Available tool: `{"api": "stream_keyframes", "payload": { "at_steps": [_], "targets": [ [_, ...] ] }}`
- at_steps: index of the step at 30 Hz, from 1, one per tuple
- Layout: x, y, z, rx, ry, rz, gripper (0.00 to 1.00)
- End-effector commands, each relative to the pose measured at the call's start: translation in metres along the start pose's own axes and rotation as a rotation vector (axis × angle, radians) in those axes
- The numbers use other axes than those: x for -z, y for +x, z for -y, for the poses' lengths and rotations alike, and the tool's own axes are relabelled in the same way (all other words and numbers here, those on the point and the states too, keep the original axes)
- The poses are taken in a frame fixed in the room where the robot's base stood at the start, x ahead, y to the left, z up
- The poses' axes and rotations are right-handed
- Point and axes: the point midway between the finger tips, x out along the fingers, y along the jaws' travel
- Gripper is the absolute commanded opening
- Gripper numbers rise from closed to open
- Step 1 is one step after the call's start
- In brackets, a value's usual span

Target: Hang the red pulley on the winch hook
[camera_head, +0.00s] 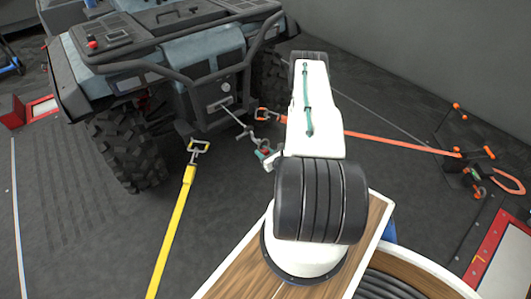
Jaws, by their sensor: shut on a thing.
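The winch hook (246,135) hangs at the end of a short line from the front of the vehicle, just left of my arm. The small red pulley (262,154) shows beside my arm, just below and right of the hook. My gripper (268,158) is mostly hidden behind my own arm; only a small part shows at the arm's left edge. It appears shut on the pulley. The pulley looks close to the hook, but I cannot tell whether they touch.
The dark off-road vehicle (190,65) stands ahead with its front bumper. A yellow strap (172,230) runs to the front left and an orange strap (400,144) to an anchor (468,165) at right. Dark floor is open at left.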

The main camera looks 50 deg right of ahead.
Motion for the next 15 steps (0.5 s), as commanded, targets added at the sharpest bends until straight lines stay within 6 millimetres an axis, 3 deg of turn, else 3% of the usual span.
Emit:
{"api": "stream_keyframes", "payload": {
  "at_steps": [15],
  "targets": [
    [-0.004, 0.030, -0.001, -0.001, 0.000, 0.001, 0.00]
  ]
}}
